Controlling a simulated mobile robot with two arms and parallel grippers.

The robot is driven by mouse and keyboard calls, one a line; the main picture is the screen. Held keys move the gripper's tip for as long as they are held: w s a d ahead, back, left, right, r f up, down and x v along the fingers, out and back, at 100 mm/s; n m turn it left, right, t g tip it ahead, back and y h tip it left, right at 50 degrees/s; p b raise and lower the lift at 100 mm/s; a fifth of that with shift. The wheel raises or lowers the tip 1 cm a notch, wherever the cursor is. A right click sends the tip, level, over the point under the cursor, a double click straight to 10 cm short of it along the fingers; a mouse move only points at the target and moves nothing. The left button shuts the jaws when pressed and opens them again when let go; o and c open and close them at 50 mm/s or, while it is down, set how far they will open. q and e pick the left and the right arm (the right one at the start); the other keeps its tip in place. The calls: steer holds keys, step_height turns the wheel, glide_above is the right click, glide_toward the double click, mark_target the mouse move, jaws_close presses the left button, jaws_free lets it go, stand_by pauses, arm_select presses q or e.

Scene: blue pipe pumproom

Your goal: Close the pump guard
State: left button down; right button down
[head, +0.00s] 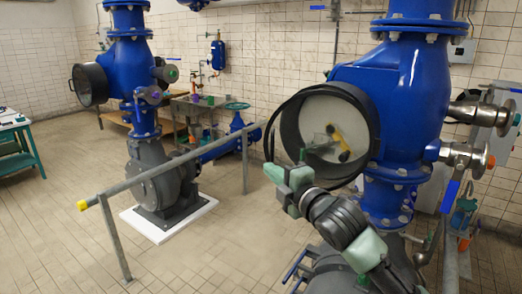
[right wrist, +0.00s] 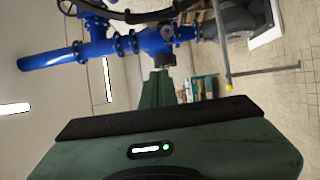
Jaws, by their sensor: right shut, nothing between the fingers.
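The pump guard appears to be the dark round housing (head: 372,112) on the front of the near blue pump (head: 408,88). Its pale inside and a yellow-and-black part (head: 341,143) show through the open front. A thin dark curved rim (head: 270,132) stands out from its left side; I cannot tell how far it is swung. My right gripper (head: 277,174) is shut and empty, at the lower left of the housing near that rim. Whether it touches the rim is unclear. The right wrist view shows its green fingers (right wrist: 158,92) and a dark curved band above. My left gripper is not in view.
A grey railing (head: 165,170) with a yellow end crosses the floor to the left. A second blue pump (head: 130,55) stands behind it. A teal-legged table (head: 22,145) is at the far left. Metal valves (head: 468,155) stick out at right. The left floor is clear.

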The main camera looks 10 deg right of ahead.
steer(key=w+d+p, duration=0.1)
steer(key=w+p, duration=0.4)
steer(key=w, duration=0.5)
steer(key=shift+d, duration=0.3)
